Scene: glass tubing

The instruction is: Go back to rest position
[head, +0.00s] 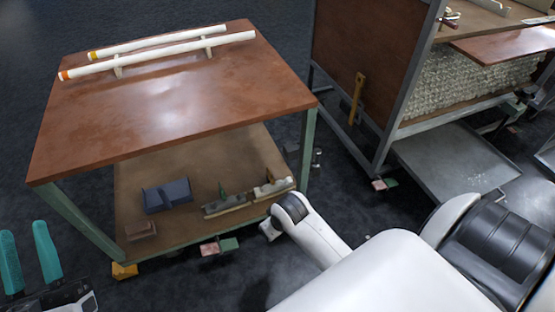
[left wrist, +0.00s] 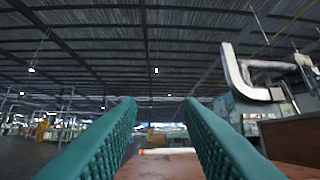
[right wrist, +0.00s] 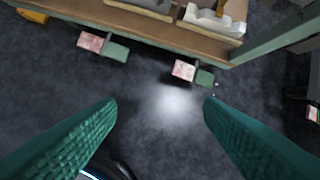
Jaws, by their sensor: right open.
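My left gripper (head: 28,258) is at the lower left of the head view, left of the table, its two teal fingers apart and empty. In the left wrist view its fingers (left wrist: 160,130) stand apart with nothing between them. My right gripper is hidden behind my white arm in the head view. In the right wrist view its fingers (right wrist: 160,115) are spread wide over the dark floor, empty. Two white tubes with orange ends, a front one (head: 160,54) and a back one (head: 150,41), lie on supports on the table top (head: 180,100).
The table's lower shelf (head: 200,160) holds a dark blue bin (head: 167,195) and several small fixtures. A rack (head: 365,70) with bundled glass tubing (head: 470,82) stands at the right. A grey low tray (head: 450,160) lies beneath it. Dark floor (head: 30,70) is open at the left.

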